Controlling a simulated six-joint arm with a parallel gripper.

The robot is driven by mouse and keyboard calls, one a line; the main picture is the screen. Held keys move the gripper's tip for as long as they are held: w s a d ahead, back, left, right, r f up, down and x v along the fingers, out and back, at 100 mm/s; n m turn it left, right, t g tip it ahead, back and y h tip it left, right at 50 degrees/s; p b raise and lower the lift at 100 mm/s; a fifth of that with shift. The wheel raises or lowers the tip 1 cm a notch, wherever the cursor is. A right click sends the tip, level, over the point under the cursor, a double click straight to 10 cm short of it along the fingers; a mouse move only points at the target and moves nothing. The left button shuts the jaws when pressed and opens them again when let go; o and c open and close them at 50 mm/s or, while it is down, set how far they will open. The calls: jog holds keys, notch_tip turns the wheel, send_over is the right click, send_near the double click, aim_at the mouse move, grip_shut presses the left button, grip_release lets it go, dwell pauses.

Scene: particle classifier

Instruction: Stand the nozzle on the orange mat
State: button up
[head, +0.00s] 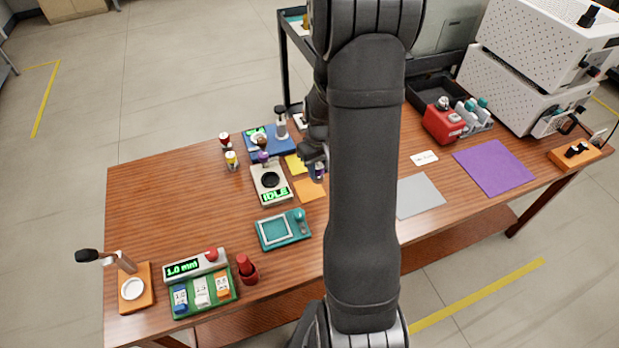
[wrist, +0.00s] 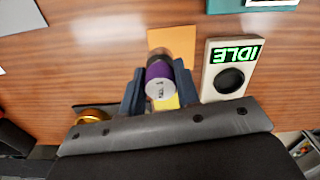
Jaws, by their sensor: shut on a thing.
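My gripper (wrist: 159,82) is shut on the nozzle (wrist: 159,88), a small cylinder with a purple band, a white labelled face and a darker far end. In the head view the nozzle (head: 319,171) shows just below my gripper (head: 316,160), partly hidden by my arm. The orange mat (head: 310,190) lies flat on the table, just in front of the nozzle in that view. In the wrist view the mat (wrist: 171,38) shows beyond the nozzle, and its bare surface is visible. I cannot tell the exact height of the nozzle above the table.
A device reading IDLE (head: 265,173) stands close left of the orange mat. A yellow mat (head: 292,163) lies behind it, and a teal tray (head: 284,240) lies in front. A grey mat (head: 419,195) lies clear at the right.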

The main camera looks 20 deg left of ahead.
jog(key=a+f, duration=0.1)
jog(key=a, duration=0.1)
jog(key=shift+a+f, duration=0.35)
jog(key=shift+f, duration=1.95)
jog(key=shift+f, duration=0.1)
jog(key=o, duration=1.1)
notch_tip(320, 180, up, 12)
jog(key=shift+f, duration=4)
